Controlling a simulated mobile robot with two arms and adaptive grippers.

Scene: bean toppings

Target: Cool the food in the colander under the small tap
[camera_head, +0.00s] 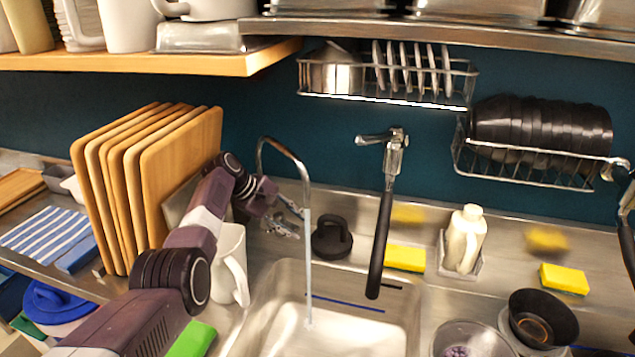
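The small tap (287,152) is a thin curved metal spout at the back of the sink, and a thin stream of water falls from it into the metal sink basin (262,318). A round metal vessel (447,328), probably the colander, is partly in view at the bottom edge, right of the basin, with dark purplish food (458,351) in it. My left gripper (297,222) is behind the basin, close to the left of the water stream. Its fingers are apart with nothing seen between them. My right gripper is not in view.
A spray tap (385,215) hangs over the basin. Wooden boards (175,180), a white mug (232,265) and a green sponge (190,340) are beside my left arm. A black plug (332,238), yellow sponges (405,258), a soap bottle (464,238) and a black bowl (541,318) line the counter.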

